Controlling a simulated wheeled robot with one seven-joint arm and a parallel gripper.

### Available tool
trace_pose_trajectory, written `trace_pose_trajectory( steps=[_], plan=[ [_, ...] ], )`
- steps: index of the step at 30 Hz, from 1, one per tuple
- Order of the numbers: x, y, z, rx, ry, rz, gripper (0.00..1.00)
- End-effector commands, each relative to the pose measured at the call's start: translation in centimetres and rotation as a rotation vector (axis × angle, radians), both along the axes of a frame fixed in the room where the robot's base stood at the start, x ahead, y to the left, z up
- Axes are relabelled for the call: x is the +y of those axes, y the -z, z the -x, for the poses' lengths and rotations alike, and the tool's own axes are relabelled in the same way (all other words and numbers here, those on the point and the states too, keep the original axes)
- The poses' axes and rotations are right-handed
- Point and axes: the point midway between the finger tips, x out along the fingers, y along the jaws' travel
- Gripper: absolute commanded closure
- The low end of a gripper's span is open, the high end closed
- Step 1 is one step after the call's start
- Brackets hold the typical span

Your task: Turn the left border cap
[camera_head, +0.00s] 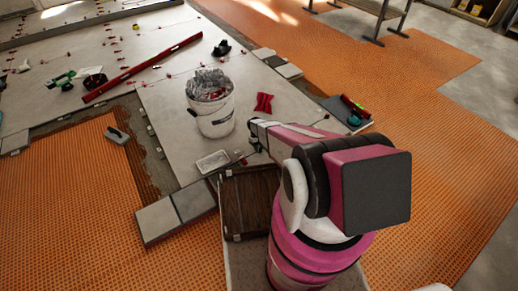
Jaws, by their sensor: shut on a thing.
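My arm reaches in from the lower right, and my gripper (256,146) points down at the front edge of the pale tiles (185,115). Its dark fingers are small here and partly hidden by my wrist. They are shut on a small cap at the tile border, which is mostly hidden by the fingers. A small red cap (243,161) shows just left of the fingertips. Other small red caps (168,75) line the tile joints farther back. The turn angle of the held cap cannot be seen.
A white bucket (215,122) with a crumpled liner stands left of my gripper. A brown crate (247,203) is below. Orange matting (75,220) surrounds the tiles.

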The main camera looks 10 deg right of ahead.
Motion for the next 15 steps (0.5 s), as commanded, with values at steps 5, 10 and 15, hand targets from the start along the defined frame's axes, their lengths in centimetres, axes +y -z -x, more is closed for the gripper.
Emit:
trace_pose_trajectory(
  steps=[5, 10, 15],
  plan=[
    [-0.05, -0.03, -0.03, 0.0, 0.161, 0.0, 0.91],
    [-0.06, -0.05, 0.0, 0.001, 0.325, 0.001, 0.91],
    [-0.09, -0.06, 0.02, 0.001, 0.487, 0.001, 0.91]
  ],
)
